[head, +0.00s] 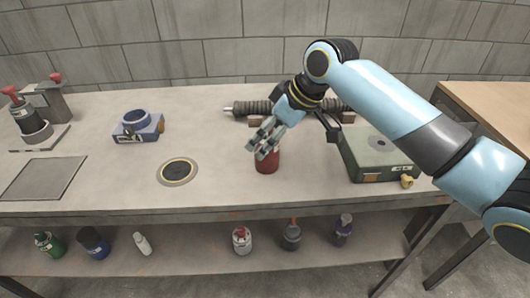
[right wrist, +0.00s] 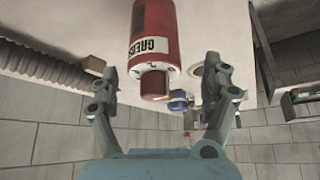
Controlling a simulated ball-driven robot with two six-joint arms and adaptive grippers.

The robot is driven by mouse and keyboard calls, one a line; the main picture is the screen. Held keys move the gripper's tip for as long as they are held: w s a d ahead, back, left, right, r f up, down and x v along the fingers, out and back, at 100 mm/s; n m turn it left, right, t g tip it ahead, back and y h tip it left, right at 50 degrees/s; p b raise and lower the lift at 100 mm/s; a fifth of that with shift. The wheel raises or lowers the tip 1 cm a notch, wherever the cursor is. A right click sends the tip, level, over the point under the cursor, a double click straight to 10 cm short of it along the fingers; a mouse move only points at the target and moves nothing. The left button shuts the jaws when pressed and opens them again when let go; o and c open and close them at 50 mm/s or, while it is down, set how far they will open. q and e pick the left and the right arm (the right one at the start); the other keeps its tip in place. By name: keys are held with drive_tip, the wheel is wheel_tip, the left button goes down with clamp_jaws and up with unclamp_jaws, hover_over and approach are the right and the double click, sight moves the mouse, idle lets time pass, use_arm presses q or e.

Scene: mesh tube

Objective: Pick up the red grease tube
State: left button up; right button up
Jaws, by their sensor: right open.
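The red grease tube (head: 267,161) stands upright on the workbench, near the middle of the head view. My right gripper (head: 259,149) is at the tube's upper part and covers some of it. In the right wrist view the tube (right wrist: 155,38) shows with a white label, and its narrower red end points toward the gripper. There my right gripper (right wrist: 162,88) is open, with one finger on each side of the tube's end. I see no contact between the fingers and the tube. My left gripper is not in view.
A ribbed dark shaft (head: 253,107) lies behind the tube. A green box (head: 375,156) stands to the right. A round disc (head: 177,172) and a blue device (head: 138,126) are to the left. Bottles, among them a white one (head: 142,243), stand on the lower shelf.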

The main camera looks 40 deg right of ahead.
sight(269, 165)
drive_tip(key=x, duration=0.6)
drive_tip(key=shift+w+d, duration=0.15)
drive_tip(key=shift+d, duration=0.1)
drive_tip(key=shift+c, duration=0.3)
drive_tip(key=c, duration=1.5)
